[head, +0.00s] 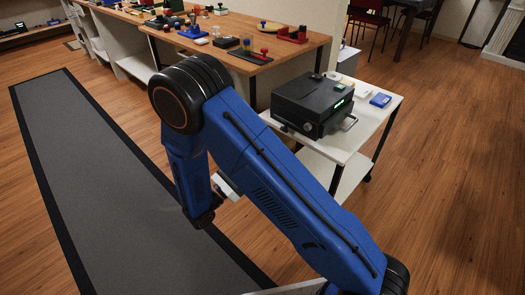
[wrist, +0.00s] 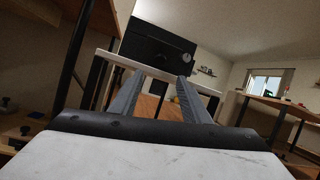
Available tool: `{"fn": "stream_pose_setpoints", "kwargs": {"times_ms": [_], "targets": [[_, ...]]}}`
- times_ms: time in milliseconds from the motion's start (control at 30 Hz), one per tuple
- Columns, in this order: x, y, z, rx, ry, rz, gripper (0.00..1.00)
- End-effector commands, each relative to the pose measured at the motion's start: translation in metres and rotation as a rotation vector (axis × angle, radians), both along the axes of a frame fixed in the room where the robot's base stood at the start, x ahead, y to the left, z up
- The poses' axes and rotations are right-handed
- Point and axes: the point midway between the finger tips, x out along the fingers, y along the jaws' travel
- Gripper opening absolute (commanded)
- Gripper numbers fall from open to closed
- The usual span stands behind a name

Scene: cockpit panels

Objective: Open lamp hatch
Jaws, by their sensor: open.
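A black box-shaped unit (head: 305,100) stands on a white cart (head: 375,115) in the head view. It has a lit green strip (head: 341,105), a silver handle (head: 350,123) and small fittings on top; I cannot tell which part is the lamp hatch. In the wrist view, a black box (wrist: 155,42) with a round knob (wrist: 186,57) stands beyond my fingers on a pale top. My gripper (wrist: 160,76) is open and empty, pointing toward the box and apart from it. In the head view my arm hides most of the gripper.
A wooden bench (head: 270,50) with several coloured devices stands behind the cart. A blue item (head: 380,99) lies on the cart, right of the unit. A grey mat (head: 100,170) covers the floor at left. The wooden floor at right is clear.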

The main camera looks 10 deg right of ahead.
Motion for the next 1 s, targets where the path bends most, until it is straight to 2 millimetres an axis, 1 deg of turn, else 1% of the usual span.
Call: {"fn": "stream_pose_setpoints", "kwargs": {"times_ms": [100,233,367,667,800,1000], "targets": [[-0.008,0.014,-0.007,-0.001,0.000,0.002,0.43],[-0.012,0.022,-0.011,0.000,0.000,0.001,0.43],[-0.015,0.026,-0.012,0.000,0.000,0.001,0.43],[-0.015,0.026,-0.012,0.002,-0.001,0.001,0.43],[-0.017,0.024,-0.005,0.035,-0.007,0.025,0.43],[-0.027,0.015,0.021,0.176,-0.032,0.125,0.43]]}}
